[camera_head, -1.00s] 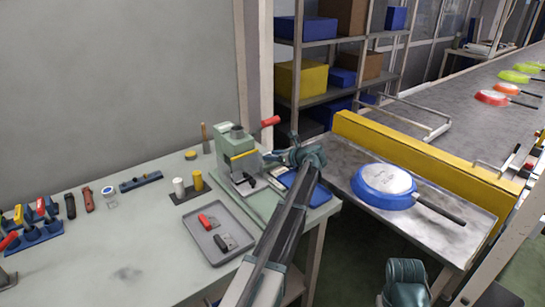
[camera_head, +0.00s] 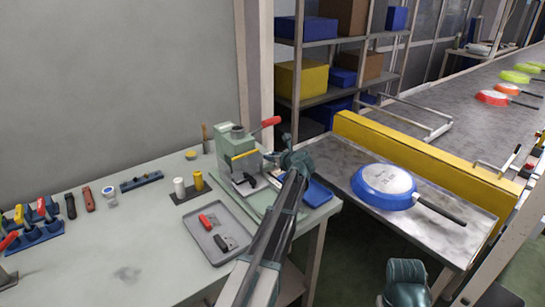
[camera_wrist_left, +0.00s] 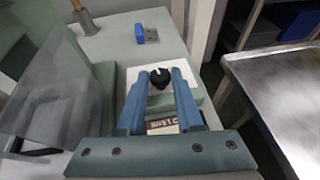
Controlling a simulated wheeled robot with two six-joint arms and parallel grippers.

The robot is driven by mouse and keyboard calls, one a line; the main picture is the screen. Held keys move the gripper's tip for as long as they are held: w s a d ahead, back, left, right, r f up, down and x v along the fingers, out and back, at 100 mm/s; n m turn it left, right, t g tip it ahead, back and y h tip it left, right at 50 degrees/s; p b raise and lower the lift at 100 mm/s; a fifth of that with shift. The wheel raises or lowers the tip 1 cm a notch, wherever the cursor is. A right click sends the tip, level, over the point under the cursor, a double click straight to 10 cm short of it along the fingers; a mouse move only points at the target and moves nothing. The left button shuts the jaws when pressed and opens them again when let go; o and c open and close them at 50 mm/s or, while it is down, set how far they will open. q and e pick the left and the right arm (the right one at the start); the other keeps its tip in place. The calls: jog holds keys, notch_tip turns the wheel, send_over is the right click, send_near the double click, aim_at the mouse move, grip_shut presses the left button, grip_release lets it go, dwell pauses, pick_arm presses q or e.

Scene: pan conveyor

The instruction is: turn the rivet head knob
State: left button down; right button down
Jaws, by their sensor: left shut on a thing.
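The rivet head knob (camera_wrist_left: 160,79) is a small black knob with a light mark on top, seen in the left wrist view. It stands on the green machine, over a white plate. My left gripper (camera_wrist_left: 161,77) has one blue finger on each side of the knob and is shut on it. In the head view, the green rivet press (camera_head: 236,152) with a red lever stands at the right end of the workbench. My left gripper (camera_head: 275,158) reaches its right side there and hides the knob.
A grey tray (camera_head: 195,236) with red and black handles lies in front of the press. A blue tray (camera_head: 318,194) lies beside my left wrist. A blue pan (camera_head: 383,187) rests on the metal side table. A label partly reading "RIVET" (camera_wrist_left: 162,126) shows between my fingers.

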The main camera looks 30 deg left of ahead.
pick_arm(q)
jog(key=shift+s+a+m+t+h, duration=0.1)
jog(key=shift+s+m+t+h, duration=0.05)
jog(key=shift+m+t+h, duration=0.45)
jog(key=shift+s+a+m+t+h, duration=0.1)
jog(key=shift+m+t+h, duration=0.3)
jog(key=shift+m+t, duration=0.35)
jog(key=c, duration=0.6)
grip_release()
jog(key=p+v, duration=0.5)
jog(key=v, duration=0.8)
jog(key=shift+s+d+r, duration=0.15)
jog(key=shift+s+r, duration=0.1)
jog(key=shift+s, duration=0.1)
